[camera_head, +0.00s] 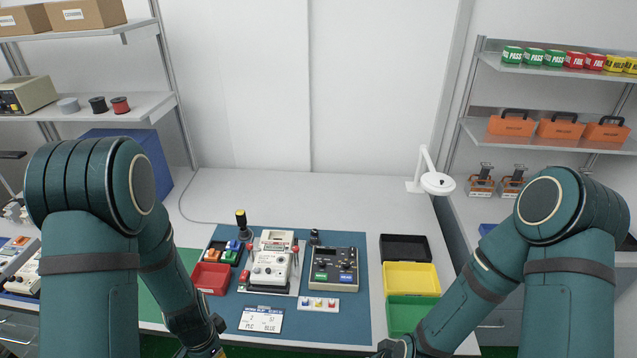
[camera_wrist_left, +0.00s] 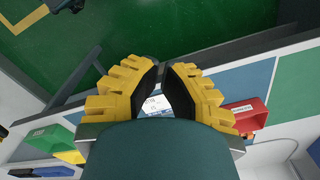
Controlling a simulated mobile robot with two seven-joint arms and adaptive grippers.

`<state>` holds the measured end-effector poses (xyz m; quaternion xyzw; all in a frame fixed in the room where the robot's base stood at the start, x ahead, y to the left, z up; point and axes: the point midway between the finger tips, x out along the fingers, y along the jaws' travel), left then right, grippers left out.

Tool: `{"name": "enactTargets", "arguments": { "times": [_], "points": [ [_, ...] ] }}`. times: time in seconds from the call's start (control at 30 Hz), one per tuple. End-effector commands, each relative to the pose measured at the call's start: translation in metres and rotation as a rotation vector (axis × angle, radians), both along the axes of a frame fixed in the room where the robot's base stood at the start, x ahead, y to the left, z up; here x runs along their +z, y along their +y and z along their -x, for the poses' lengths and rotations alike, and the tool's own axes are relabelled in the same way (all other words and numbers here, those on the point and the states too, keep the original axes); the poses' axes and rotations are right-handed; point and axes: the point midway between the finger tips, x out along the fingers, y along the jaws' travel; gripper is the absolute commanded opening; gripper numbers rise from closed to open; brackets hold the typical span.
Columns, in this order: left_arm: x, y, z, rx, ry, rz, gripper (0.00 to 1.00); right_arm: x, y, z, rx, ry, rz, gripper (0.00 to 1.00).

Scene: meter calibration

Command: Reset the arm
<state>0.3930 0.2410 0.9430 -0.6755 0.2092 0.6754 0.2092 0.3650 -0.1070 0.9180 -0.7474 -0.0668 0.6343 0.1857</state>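My left arm (camera_head: 95,260) comes in from the left in the head view, bent, with its forearm running down to the bottom edge near the blue mat. My left gripper (camera_wrist_left: 161,68) shows in the left wrist view with yellow ribbed fingers and black pads. A narrow gap is between its tips, and nothing is held. A white card (camera_wrist_left: 157,104) shows beyond the gap. My right arm (camera_head: 570,270) is bent at the right, its forearm running down-left to the bottom edge. My right gripper is below the frame.
A bench (camera_head: 340,190) holds a blue mat (camera_head: 340,245) with a meter (camera_head: 273,262), a control box (camera_head: 334,270) and a red bin (camera_head: 210,277). Black (camera_head: 405,248), yellow (camera_head: 411,278) and green (camera_head: 408,312) bins stand right. The bench's back is clear except a lamp (camera_head: 437,182).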

Motion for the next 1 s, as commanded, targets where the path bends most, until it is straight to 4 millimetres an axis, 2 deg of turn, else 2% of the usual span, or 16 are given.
{"name": "enactTargets", "arguments": {
  "times": [0.03,0.1,0.27,0.43,0.53,0.67,0.93,0.97,1.0],
  "points": [
    [-0.021,-0.008,0.005,0.048,-0.001,0.015,0.00,-0.014,0.000,0.000,0.001,0.001,0.001,0.86],
    [-0.042,-0.021,0.010,0.120,-0.008,0.037,0.00,-0.027,0.001,0.001,0.002,0.004,0.002,0.86],
    [-0.085,-0.054,0.021,0.304,-0.028,0.114,0.00,-0.057,0.003,0.002,0.005,0.006,0.004,0.86],
    [-0.123,-0.099,0.031,0.537,-0.040,0.244,0.00,-0.090,0.004,0.004,0.006,0.013,0.009,0.86],
    [-0.133,-0.120,0.033,0.651,-0.040,0.315,0.00,-0.103,0.004,0.005,0.007,0.016,0.010,0.86],
    [-0.136,-0.135,0.034,0.736,-0.036,0.372,0.00,-0.110,0.005,0.005,0.008,0.017,0.012,0.86],
    [-0.134,-0.139,0.033,0.759,-0.035,0.386,0.00,-0.109,0.005,0.005,0.008,0.017,0.012,0.86],
    [-0.134,-0.139,0.033,0.758,-0.035,0.386,0.05,-0.109,0.005,0.005,0.008,0.017,0.012,0.86],
    [-0.134,-0.139,0.033,0.758,-0.036,0.385,0.00,-0.109,0.005,0.005,0.008,0.017,0.011,0.86]
  ]
}}
